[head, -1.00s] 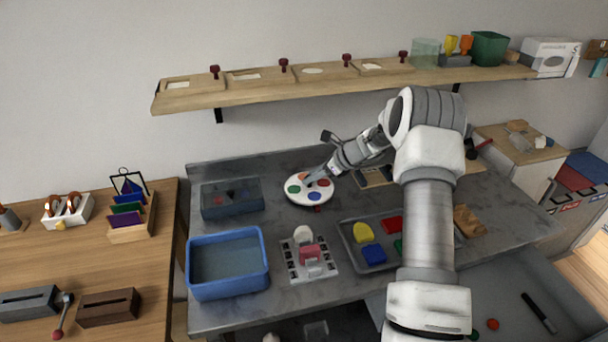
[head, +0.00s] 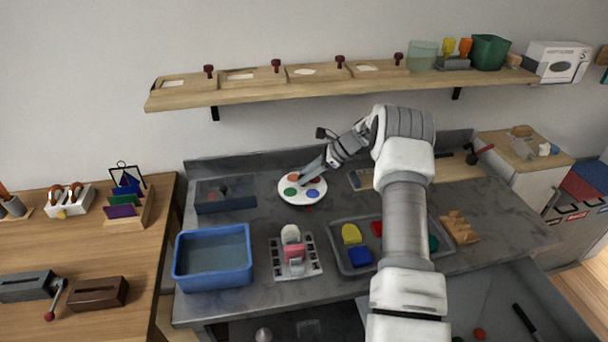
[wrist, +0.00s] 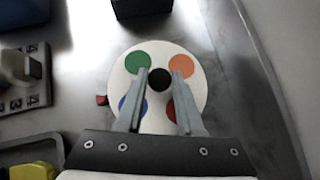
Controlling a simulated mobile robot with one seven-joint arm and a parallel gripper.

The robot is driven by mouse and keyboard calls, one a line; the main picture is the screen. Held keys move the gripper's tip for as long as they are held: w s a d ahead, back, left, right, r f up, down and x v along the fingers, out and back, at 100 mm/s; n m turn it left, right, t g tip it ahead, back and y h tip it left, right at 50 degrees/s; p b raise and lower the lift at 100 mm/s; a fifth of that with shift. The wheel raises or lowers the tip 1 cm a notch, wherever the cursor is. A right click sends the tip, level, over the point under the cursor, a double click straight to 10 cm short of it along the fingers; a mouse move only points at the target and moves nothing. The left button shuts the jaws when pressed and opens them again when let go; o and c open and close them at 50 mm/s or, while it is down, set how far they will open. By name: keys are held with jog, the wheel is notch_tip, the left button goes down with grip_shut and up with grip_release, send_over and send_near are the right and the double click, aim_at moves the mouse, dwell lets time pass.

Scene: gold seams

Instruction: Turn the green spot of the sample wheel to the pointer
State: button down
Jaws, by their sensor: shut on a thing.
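The sample wheel (head: 302,201) is a white disc lying on the grey worktop, with green, blue, orange and red spots around a black centre knob (wrist: 159,79). My gripper (wrist: 161,75) is shut on this knob, one finger on either side. In the wrist view the green spot (wrist: 138,62) is at the wheel's upper left, and the blue spot (wrist: 128,105), partly behind a finger, is at lower left. The small red pointer (wrist: 102,99) is just outside the left rim, between green and blue and nearer blue. The pointer also shows in the head view (head: 308,208), at the near rim.
A dark box (head: 226,208) stands left of the wheel. A blue bin (head: 214,287), a grey rack (head: 275,262) and a tray of coloured pieces (head: 340,262) are nearer the front. A shelf (head: 330,84) runs along the wall above.

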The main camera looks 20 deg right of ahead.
jog(key=shift+w+d+f+n+g+y+b, duration=0.1)
jog(key=shift+n+g+y+b, duration=0.1)
jog(key=shift+n+g, duration=0.3)
jog(key=shift+f+n+g+y+b, duration=0.1)
jog(key=shift+n+g+b, duration=0.15)
jog(key=shift+n, duration=0.45)
jog(key=shift+r+n+g+b, duration=0.1)
jog(key=shift+n+g+b, duration=0.25)
jog(key=shift+n+g, duration=0.3)
jog(key=shift+r+n+g, duration=0.1)
jog(key=shift+n+g, duration=0.3)
jog(key=shift+n, duration=0.05)
jog(key=c, duration=0.5)
grip_release()
jog(key=shift+r+m+t, duration=0.15)
jog(key=shift+m+t, duration=0.35)
jog(key=shift+m, duration=0.1)
jog(key=shift+p, duration=0.35)
